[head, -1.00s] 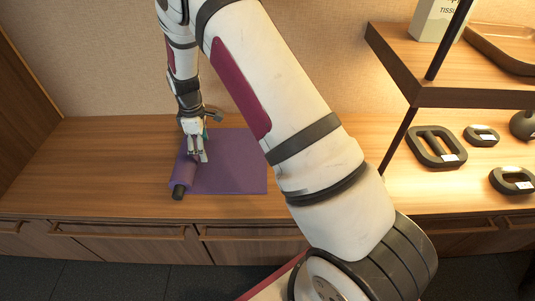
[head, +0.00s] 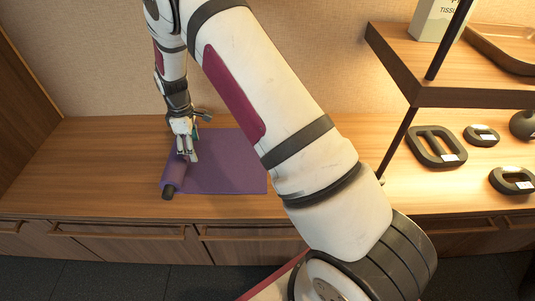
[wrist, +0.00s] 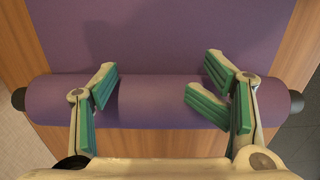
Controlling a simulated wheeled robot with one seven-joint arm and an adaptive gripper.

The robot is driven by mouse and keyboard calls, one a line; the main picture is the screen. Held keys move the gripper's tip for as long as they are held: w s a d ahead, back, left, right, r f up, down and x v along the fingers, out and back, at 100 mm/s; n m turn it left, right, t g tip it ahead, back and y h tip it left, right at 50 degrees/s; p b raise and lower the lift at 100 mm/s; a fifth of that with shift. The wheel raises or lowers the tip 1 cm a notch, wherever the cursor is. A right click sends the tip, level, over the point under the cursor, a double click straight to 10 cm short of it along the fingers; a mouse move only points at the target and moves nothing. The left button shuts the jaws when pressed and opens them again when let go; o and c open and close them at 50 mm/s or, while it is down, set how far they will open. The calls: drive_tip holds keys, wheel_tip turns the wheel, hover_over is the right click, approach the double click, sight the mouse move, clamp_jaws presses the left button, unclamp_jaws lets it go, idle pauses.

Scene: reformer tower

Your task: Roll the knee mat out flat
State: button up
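The purple knee mat (head: 228,162) lies partly flat on the wooden counter, its flat part reaching to the right in the head view. Its left end is still a roll (head: 171,178) around a dark core, whose end (head: 168,192) sticks out at the front. In the wrist view the roll (wrist: 158,102) runs across the picture, with flat mat (wrist: 150,40) above it. My gripper (head: 188,158) is over the roll. In the wrist view my gripper (wrist: 150,92) has its green-padded fingers spread wide, with nothing clamped between them. Whether the fingertips touch the roll I cannot tell.
The wooden counter (head: 95,165) is clear to the left of the roll. Dark handled weights (head: 436,146) lie on the right, under a raised shelf (head: 440,90) carrying a tissue box (head: 432,20) and a tray. The counter's front edge is close to the roll's near end.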

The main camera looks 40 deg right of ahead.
drive_tip(key=shift+s+d, duration=0.6)
drive_tip(key=shift+d, duration=0.2)
drive_tip(key=shift+r, duration=0.1)
wheel_tip(320, 180, up, 9)
drive_tip(key=p, duration=0.5)
drive_tip(key=shift+p, duration=0.4)
